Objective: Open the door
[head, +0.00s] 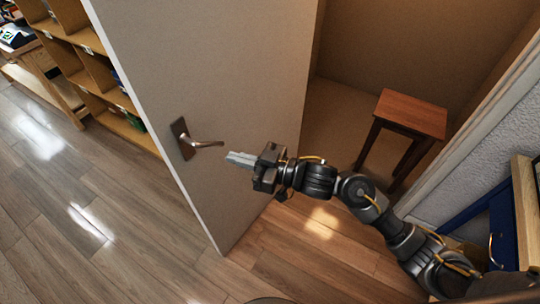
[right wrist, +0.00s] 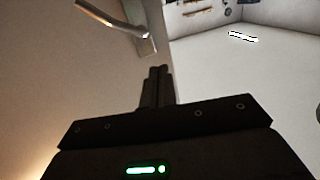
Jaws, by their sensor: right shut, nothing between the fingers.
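The white door (head: 225,75) stands ajar in the head view, with the small room behind it showing to its right. Its metal lever handle (head: 206,144) sits on a dark plate near the door's left edge. My right gripper (head: 232,158) is shut and empty, in front of the door face, just right of the handle's free end and apart from it. In the right wrist view the shut fingers (right wrist: 157,72) point up the picture, and the handle (right wrist: 112,20) shows at upper left of them. My left gripper is not in view.
A wooden stool (head: 410,115) stands inside the room behind the door. Wooden shelves (head: 85,60) stand at the far left. A blue and wooden piece of furniture (head: 490,220) is at the right. The wood floor (head: 90,210) at lower left is clear.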

